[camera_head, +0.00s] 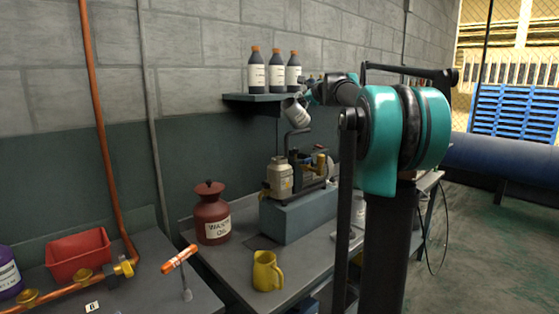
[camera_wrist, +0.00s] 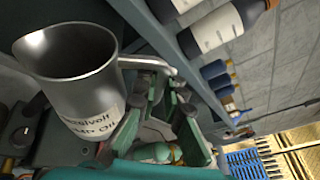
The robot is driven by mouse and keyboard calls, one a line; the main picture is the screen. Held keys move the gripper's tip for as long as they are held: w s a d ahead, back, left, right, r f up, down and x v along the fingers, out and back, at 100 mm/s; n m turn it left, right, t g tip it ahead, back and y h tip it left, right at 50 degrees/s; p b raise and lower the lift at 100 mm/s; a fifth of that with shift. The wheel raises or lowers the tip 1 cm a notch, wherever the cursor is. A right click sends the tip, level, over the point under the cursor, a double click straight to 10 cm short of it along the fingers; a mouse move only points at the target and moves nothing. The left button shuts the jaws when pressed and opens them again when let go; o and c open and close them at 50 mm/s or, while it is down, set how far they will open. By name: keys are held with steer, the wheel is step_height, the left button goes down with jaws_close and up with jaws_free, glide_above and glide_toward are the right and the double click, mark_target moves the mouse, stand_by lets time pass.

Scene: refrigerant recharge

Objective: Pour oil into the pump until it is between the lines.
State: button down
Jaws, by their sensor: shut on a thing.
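A metal jug (camera_wrist: 75,65) with a white label reading partly "Pump Oil" fills the left of the wrist view. My gripper (camera_wrist: 162,98) is shut on its handle. In the head view the jug (camera_head: 296,112) hangs tilted above the pump (camera_head: 313,168), apart from it, with my gripper (camera_head: 312,92) beside it at its upper right. The pump stands on a blue-grey block (camera_head: 287,219) on the bench. The pump's level lines and oil level are too small to make out. The jug's inside looks dark, and no stream of oil shows.
A wall shelf (camera_head: 252,98) with several dark bottles (camera_head: 277,76) is close behind the jug. A red-brown waste oil can (camera_head: 211,220) and a yellow jug (camera_head: 267,272) stand on the bench. A red bin (camera_head: 78,256) and copper pipe (camera_head: 102,140) are at the left.

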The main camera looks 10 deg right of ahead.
steer(key=shift+w+d+f+m+g, duration=0.1)
steer(key=shift+w+d+m+g, duration=0.35)
steer(key=shift+d+m, duration=0.35)
steer(key=w+d+f+m+g+y, duration=0.2)
steer(key=w+d+f+m, duration=0.1)
steer(key=f+m, duration=0.1)
steer(key=shift+f+m, duration=0.15)
steer(key=shift+m, duration=0.25)
steer(key=shift+s+g, duration=0.1)
steer(key=shift+g, duration=0.15)
stand_by(0.4)
step_height(320, 180, up, 6)
stand_by(0.5)
